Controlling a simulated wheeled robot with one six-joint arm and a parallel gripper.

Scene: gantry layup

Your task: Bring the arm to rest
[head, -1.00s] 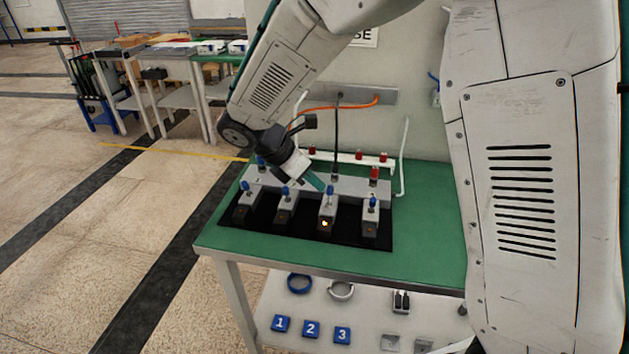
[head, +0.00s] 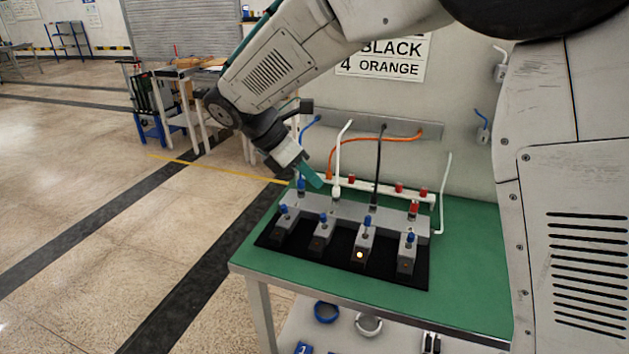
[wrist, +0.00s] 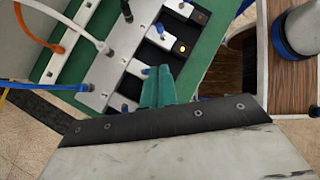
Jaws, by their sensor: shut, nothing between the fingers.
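My gripper (head: 312,178) has teal fingers and is shut and empty. I cannot tell whether the fingertips touch anything.
The fixture stands on a black mat on a green-topped bench (head: 470,240). White, black and orange (head: 385,134) cables rise to a wall strip (head: 345,124). Red caps sit on a white rail behind. A lower shelf (head: 375,340) holds rings. Open floor (head: 110,250) lies left.

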